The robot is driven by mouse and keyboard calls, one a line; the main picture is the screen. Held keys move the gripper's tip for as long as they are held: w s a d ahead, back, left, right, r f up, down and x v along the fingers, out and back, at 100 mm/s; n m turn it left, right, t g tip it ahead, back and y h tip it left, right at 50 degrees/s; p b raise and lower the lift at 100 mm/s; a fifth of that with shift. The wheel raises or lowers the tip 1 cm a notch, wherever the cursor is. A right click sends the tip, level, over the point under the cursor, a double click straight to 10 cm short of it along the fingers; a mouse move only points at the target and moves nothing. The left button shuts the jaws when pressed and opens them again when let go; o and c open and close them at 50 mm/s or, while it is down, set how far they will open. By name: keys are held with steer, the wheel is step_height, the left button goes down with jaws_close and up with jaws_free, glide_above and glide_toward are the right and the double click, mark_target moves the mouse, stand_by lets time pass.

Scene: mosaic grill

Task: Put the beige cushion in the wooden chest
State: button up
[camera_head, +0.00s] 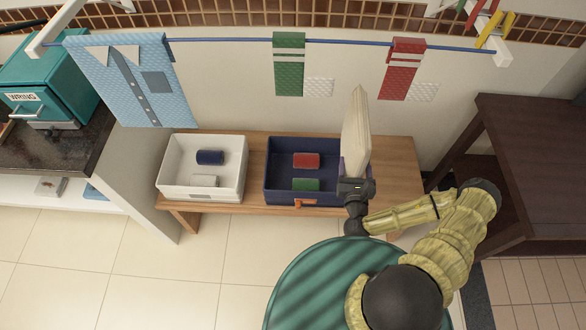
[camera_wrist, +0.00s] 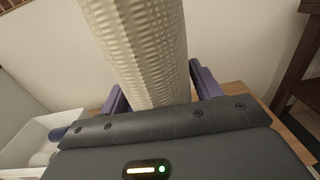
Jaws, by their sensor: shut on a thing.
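The beige cushion (camera_head: 357,135) is in my gripper (camera_head: 355,184) and stands up from it, long and narrow in the head view. In the wrist view the beige cushion (camera_wrist: 146,50) shows a ribbed, textured surface and runs up out of the top of the picture. My gripper is shut on its lower end, above the right part of the navy bin. No wooden chest can be made out in either view.
A wooden bench (camera_head: 400,172) bears a white bin (camera_head: 200,193) and a navy bin (camera_head: 270,185), each with small rolls inside. A blue rail (camera_head: 345,42) with hanging cloths runs above. A dark wooden table (camera_head: 540,150) stands right. A green striped round surface (camera_head: 310,285) is in front.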

steer(key=w+d+f+n+y+b, duration=0.2)
steer(key=w+d+b, duration=0.3)
steer(key=b, duration=0.8)
steer(key=w+d+f+n+g+y+b, duration=0.1)
steer(key=w+d+f+y+b, duration=0.3)
steer(key=b, duration=1)
steer(key=w+d+n+y, duration=0.1)
steer(key=d, duration=0.2)
steer(key=shift+w+d+f+n+g, duration=0.2)
steer(key=shift+d+f+n+g, duration=0.1)
steer(key=shift+n, duration=0.1)
step_height(320, 180, down, 14)
steer(key=b, duration=0.3)
steer(key=shift+r, duration=0.25)
